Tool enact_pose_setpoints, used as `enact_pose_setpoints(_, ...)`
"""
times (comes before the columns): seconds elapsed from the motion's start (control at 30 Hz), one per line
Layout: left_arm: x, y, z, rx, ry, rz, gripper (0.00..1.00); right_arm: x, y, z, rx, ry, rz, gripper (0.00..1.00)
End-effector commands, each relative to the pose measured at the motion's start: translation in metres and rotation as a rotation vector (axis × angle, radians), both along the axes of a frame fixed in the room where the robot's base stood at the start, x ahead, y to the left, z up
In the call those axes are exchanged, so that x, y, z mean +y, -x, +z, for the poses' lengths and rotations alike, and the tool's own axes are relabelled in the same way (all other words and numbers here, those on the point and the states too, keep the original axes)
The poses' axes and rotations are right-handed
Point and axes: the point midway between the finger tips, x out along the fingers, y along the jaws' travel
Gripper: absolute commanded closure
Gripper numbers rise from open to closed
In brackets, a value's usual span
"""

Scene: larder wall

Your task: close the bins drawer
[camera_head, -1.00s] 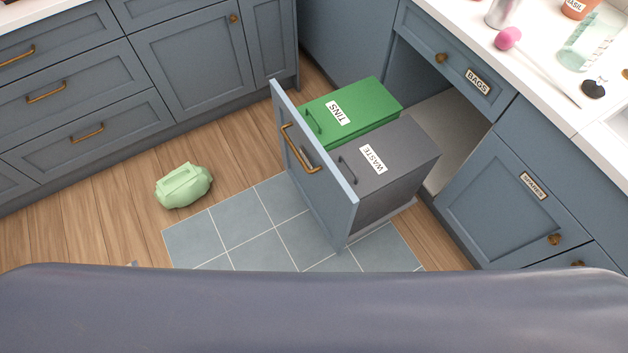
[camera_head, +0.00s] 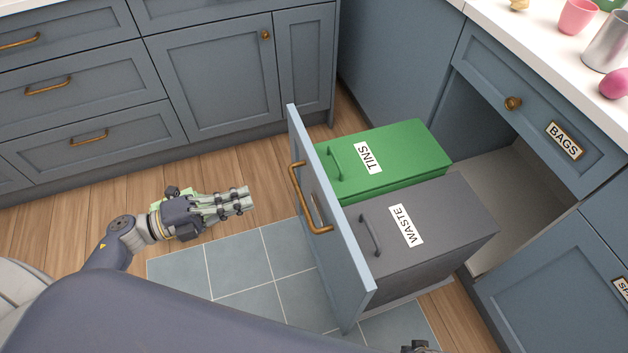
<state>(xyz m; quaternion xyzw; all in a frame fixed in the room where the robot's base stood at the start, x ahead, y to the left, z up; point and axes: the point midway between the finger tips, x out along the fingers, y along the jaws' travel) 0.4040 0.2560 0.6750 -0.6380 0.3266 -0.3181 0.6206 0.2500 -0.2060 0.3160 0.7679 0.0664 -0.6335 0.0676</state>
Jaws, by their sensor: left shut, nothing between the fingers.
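The bins drawer stands pulled out of the cabinet on the right. Its blue-grey front panel (camera_head: 345,245) carries a brass handle (camera_head: 309,199) on the outer face. Behind the front sit a green bin labelled TINS (camera_head: 400,158) and a dark grey bin labelled WASTE (camera_head: 440,235). My left gripper (camera_head: 246,199) is shut and empty, left of the handle, its fingers pointing right toward the drawer front with a gap between. A small dark part at the bottom edge (camera_head: 418,347) looks like my right gripper; its fingers are out of view.
The open cabinet bay (camera_head: 500,200) lies behind the drawer, under the BAGS drawer (camera_head: 530,110). Grey-blue floor tiles (camera_head: 235,262) lie before the drawer. A light green object on the floor is mostly hidden behind my left gripper. Closed drawers (camera_head: 80,95) line the left.

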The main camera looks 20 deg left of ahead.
Motion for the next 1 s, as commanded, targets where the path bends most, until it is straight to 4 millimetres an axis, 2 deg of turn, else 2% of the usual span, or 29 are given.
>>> enact_pose_setpoints(0.17,-0.012,0.0,0.004,-0.023,-0.021,-0.035,1.0,0.0,-0.001,0.001,0.0,0.0,0.0,1.0)
enact_pose_setpoints(0.7,-0.098,-0.06,0.004,-0.022,-0.015,-0.03,1.0,-0.001,0.007,-0.008,0.008,0.002,0.001,1.0)
enact_pose_setpoints(1.0,-0.119,-0.074,0.003,-0.019,-0.016,-0.03,1.0,-0.002,0.007,-0.009,0.005,0.001,0.001,1.0)
